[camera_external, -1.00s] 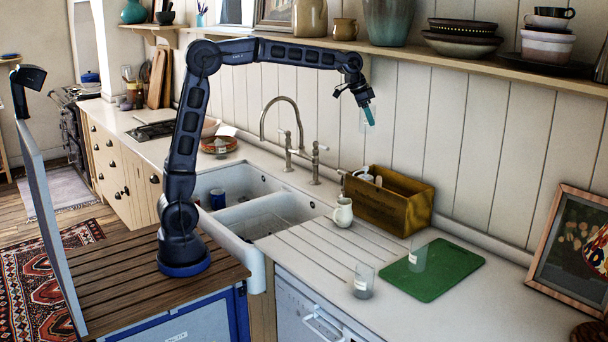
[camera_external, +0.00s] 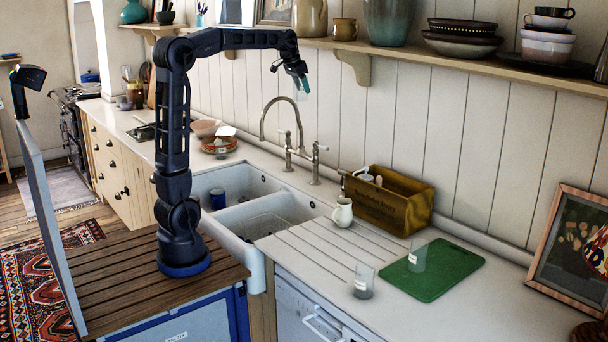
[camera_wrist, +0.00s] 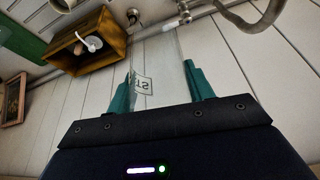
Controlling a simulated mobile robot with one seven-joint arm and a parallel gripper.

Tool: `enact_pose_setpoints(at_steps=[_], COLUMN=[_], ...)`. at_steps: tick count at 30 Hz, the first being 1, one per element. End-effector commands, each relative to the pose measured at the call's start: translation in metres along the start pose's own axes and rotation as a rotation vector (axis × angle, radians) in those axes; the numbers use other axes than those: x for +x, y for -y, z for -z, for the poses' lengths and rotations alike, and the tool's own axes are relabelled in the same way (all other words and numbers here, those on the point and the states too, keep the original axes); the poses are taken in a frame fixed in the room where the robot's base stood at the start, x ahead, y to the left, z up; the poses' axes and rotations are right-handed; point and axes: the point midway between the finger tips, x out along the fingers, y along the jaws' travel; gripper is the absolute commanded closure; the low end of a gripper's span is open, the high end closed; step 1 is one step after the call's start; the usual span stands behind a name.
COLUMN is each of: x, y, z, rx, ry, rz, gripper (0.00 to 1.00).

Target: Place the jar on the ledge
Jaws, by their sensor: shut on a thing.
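My gripper (camera_external: 301,82) is raised in front of the plank wall, above and near the tap. In the wrist view its teal fingers (camera_wrist: 164,84) stand apart on either side of a clear glass jar (camera_wrist: 143,84) with a white label, and they are shut on it. In the external view the jar is small and faint at the fingertips. The ledge appears to be the wooden wall shelf (camera_external: 480,71). My gripper is below the level of its edge and in front of it; the exact gap cannot be told.
The shelf holds a teal vase (camera_external: 388,22), dark stacked bowls (camera_external: 462,42), a mug (camera_external: 345,30) and a jug (camera_external: 310,18). Two other glass jars (camera_external: 364,282) (camera_external: 417,257) stand on the counter and green board (camera_external: 450,270). The tap (camera_external: 268,115) rises below my gripper.

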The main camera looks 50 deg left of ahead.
Motion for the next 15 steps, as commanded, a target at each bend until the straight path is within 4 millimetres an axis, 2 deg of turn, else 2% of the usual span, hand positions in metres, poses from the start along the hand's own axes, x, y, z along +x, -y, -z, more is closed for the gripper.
enact_pose_setpoints(at_steps=[1,6,9,15], x=[-0.002,-0.009,-0.014,-0.023], y=[0.023,0.089,0.122,0.172], z=[-0.006,-0.028,-0.042,-0.067], rx=[-0.027,-0.101,-0.138,-0.197], ry=[-0.001,-0.001,-0.002,-0.001], rz=[0.012,0.043,0.058,0.083], gripper=[0.73,0.73,0.73,0.73])
